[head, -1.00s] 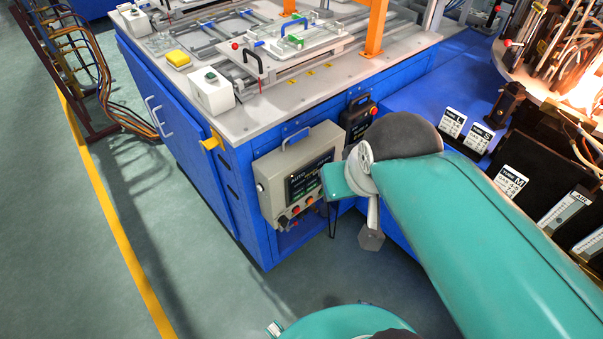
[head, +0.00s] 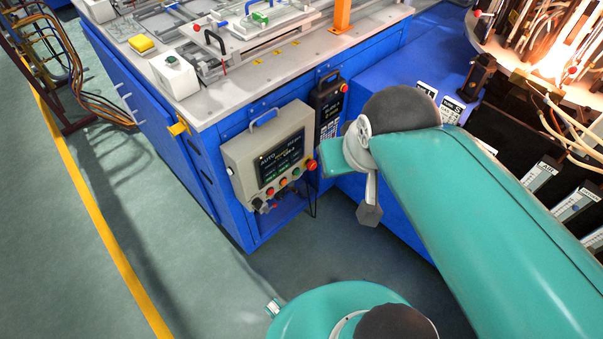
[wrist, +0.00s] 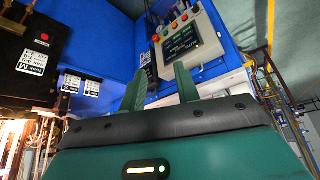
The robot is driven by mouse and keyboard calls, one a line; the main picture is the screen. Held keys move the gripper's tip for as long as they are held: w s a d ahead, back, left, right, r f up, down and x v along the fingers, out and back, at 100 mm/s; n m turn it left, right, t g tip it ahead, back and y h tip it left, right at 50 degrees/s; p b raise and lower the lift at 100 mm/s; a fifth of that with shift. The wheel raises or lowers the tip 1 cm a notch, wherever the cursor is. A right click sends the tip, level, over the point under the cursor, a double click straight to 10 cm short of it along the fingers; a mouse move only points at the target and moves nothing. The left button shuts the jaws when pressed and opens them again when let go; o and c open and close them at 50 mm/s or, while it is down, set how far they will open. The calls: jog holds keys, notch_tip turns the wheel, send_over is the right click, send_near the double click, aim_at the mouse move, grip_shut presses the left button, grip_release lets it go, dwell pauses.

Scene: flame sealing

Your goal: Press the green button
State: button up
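A beige control box (head: 236,163) with a dark screen hangs on the front of the blue workbench. Below its screen is a row of small coloured buttons (head: 283,182), with a larger red knob (head: 311,165) at the right end; which one is green is hard to make out. The box also shows tilted in the wrist view (wrist: 204,31). A white box (head: 178,80) on the bench has a small dark green button (head: 171,60) on top. My gripper (wrist: 161,82) is open and empty, its two fingers apart, below the control box in the wrist view and not touching it.
A black pendant (head: 328,103) with a red button hangs right of the control box. A yellow block (head: 142,44) lies on the bench top. Hot glowing machinery (head: 560,60) stands at the right. Green floor (head: 190,240) is free at the left.

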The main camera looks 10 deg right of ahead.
jog(key=shift+a, duration=0.2)
jog(key=shift+w+a, duration=0.1)
jog(key=shift+a, duration=0.1)
grip_shut()
dwell(1.4)
